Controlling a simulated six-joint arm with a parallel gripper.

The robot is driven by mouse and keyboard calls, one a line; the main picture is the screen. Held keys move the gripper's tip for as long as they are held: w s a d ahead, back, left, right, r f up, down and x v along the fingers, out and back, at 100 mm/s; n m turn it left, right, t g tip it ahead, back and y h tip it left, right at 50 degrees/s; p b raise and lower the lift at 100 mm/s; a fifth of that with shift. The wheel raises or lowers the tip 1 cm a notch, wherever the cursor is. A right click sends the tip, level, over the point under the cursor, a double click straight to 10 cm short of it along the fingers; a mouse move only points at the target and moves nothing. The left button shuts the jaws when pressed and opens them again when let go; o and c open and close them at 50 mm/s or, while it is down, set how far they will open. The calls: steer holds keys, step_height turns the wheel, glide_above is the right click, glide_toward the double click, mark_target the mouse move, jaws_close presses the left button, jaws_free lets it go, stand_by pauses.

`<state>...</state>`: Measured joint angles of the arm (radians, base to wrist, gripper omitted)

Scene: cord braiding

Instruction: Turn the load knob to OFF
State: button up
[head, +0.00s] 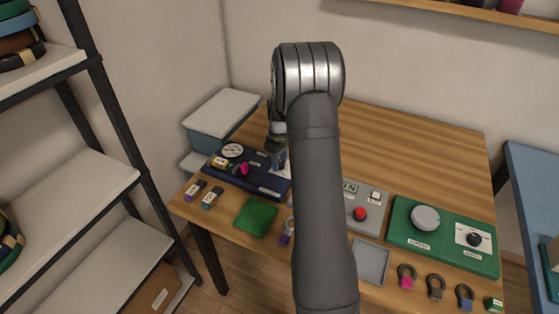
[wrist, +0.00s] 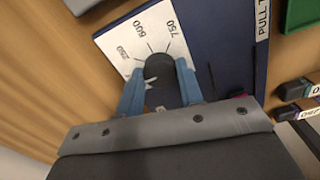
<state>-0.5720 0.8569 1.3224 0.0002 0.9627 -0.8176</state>
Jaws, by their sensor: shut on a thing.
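The load knob (wrist: 158,67) is a dark round knob on a white dial plate (wrist: 122,45) in the wrist view. Marks 250, 500 and 750 show around its far side. An OFF mark is not visible; the near part of the plate is hidden by my gripper. A small white mark shows at the knob's near edge, but its exact setting is unclear. My gripper (wrist: 159,74) has its blue fingers on both sides of the knob, shut on it. In the head view my gripper (head: 279,160) is over the right part of the navy panel (head: 262,181), mostly covering the dial.
The navy panel also has a round white gauge (head: 232,151) and a pink knob (head: 243,169). A grey panel with a red button (head: 360,214) and a green panel (head: 405,238) stand to the right. A green pad (head: 256,217) and several tagged pieces lie along the front.

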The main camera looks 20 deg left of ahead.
steer(key=o, duration=1)
steer(key=shift+r, duration=0.1)
step_height(320, 180, up, 17)
steer(key=shift+r, duration=0.15)
step_height(320, 180, down, 18)
steer(key=shift+r, duration=0.25)
stand_by(0.4)
